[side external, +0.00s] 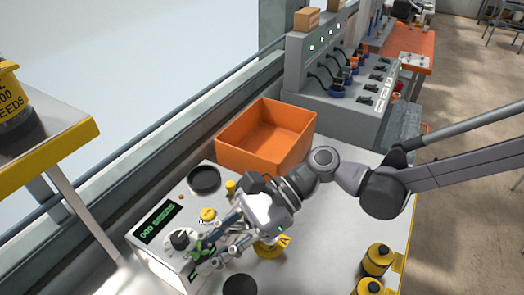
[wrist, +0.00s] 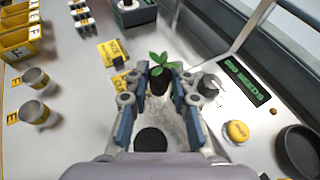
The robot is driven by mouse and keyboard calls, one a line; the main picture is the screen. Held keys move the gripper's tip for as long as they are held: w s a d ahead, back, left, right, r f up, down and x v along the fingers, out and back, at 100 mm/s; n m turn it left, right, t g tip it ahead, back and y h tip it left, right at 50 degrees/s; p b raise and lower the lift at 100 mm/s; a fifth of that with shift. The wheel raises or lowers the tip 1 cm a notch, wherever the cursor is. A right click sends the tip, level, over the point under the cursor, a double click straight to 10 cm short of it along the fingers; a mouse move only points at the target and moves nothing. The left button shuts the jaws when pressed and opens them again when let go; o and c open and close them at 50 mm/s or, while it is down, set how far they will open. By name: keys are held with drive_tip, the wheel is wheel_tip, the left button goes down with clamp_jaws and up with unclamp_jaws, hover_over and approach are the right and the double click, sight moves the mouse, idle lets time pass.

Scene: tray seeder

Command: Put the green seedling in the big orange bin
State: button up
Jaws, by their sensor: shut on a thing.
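The green seedling (wrist: 160,64) has several leaves above a small dark plug (wrist: 159,82), and it sits between my fingers in the wrist view. My gripper (wrist: 160,88) is shut on the seedling. In the side external view my gripper (side external: 207,248) is low at the seeder panel, with the green leaves (side external: 198,248) at its fingertips. I cannot tell whether the plug touches the surface below. The big orange bin (side external: 262,143) stands on the table behind and to the right of my gripper, open at the top. The bin is not in the wrist view.
The panel has a black knob (side external: 180,239), a green display (side external: 158,222), a yellow button (side external: 208,215) and a dark round dish (side external: 204,180). Yellow canisters (side external: 377,259) stand at the table's front right. A grey machine (side external: 345,75) stands behind the bin.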

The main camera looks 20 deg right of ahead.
sight(223, 294)
wheel_tip(223, 294, down, 14)
drive_tip(key=shift+f, duration=0.25)
idle(0.4)
drive_tip(key=o, duration=0.9)
drive_tip(key=shift+f, duration=0.1)
drive_tip(key=shift+o, duration=0.2)
drive_tip(key=shift+w+d+r, duration=0.15)
drive_tip(key=shift+d+r, duration=0.1)
drive_tip(key=v, duration=1)
drive_tip(key=shift+d+r, duration=0.1)
drive_tip(key=shift+d, duration=0.3)
drive_tip(key=shift+w+d+r, duration=0.1)
drive_tip(key=shift+d+r, duration=0.05)
drive_tip(key=shift+d, duration=0.15)
drive_tip(key=shift+c, duration=1.1)
